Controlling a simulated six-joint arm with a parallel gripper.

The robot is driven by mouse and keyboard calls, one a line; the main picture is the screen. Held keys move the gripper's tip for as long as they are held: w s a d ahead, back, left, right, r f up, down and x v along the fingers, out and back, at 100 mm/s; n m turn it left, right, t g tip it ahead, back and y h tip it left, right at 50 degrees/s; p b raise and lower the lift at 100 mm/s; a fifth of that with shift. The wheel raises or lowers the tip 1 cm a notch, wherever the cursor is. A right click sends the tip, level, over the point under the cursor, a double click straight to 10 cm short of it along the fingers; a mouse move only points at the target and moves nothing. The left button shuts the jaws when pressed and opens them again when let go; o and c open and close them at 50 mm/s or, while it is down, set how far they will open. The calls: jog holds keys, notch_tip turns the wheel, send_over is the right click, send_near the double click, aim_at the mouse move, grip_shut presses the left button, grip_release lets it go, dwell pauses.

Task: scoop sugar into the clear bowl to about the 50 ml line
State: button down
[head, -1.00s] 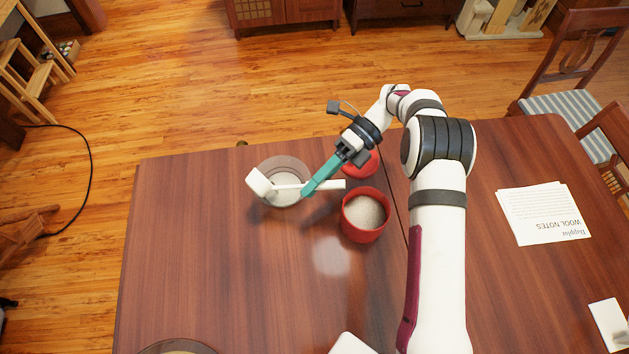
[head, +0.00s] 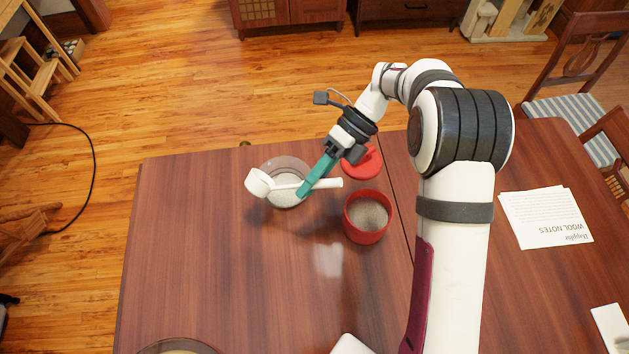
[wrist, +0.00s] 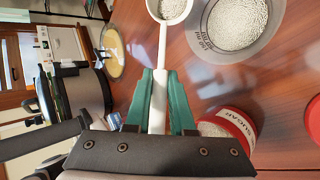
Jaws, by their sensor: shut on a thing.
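My gripper (head: 304,191) has teal fingers shut on the handle of a white scoop (head: 259,183). The handle crosses in front of the clear bowl (head: 290,163) in the head view, with the scoop's cup at the bowl's left. In the wrist view the scoop's cup (wrist: 172,10) is cut by the top edge, and pale grains seem to show in it. The clear bowl (wrist: 206,42) is beside it, with white sugar inside and markings on its wall; I cannot read the level. The red sugar canister (head: 365,235) stands open, right of the bowl, with sugar inside.
A red lid (head: 367,161) lies behind the canister, partly hidden by my gripper. Papers (head: 545,217) lie on the right of the table (head: 200,260). A round dish (head: 178,346) is at the front edge. The table's left and front middle are clear.

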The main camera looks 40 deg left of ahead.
jog(key=shift+s+r+t, duration=0.35)
jog(key=shift+r+t, duration=0.25)
jog(key=shift+t, duration=0.2)
jog(key=s+t, duration=0.2)
jog(key=s+r+t+h, duration=0.1)
jog(key=shift+s+a, duration=0.15)
jog(key=shift+a, duration=0.25)
jog(key=shift+s, duration=0.15)
jog(key=s+a+f+t, duration=0.1)
jog(key=s+f+t, duration=0.2)
jog(key=s+t, duration=0.1)
jog(key=shift+s+f+h, duration=0.2)
jog(key=shift+s+h, duration=0.2)
jog(key=shift+s, duration=0.3)
